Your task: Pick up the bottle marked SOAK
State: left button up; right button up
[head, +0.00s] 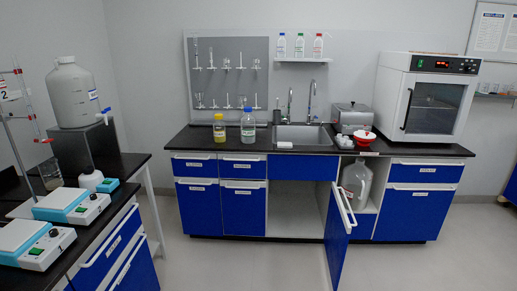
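Two bottles stand upright on the back counter, left of the sink: one with yellow contents and a yellow cap (219,129), and a larger clear one with a blue cap (248,127). Three small bottles stand on the wall shelf, with a blue cap (281,46), a green cap (299,46) and a red cap (318,46). A translucent jug (356,178) stands inside the open cabinet, partly behind the door's edge. All bottle labels are too small to read, so I cannot tell which is marked SOAK. Neither gripper is in view.
An open blue cabinet door (337,235) juts into the floor area. The sink (303,137) and white oven (426,98) are on the back counter. A large carboy (73,95) and two hotplates (72,205) occupy the left bench. The middle floor (245,265) is clear.

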aim_at(219, 127)
jog(key=i+l+u, duration=0.1)
jog(key=i+u, duration=0.2)
jog(key=i, duration=1.1)
jog(key=i+j+z, duration=0.3)
jog(key=i, duration=0.25)
jog(key=i+j+z, duration=0.3)
jog(key=i, duration=0.25)
jog(key=l, duration=0.1)
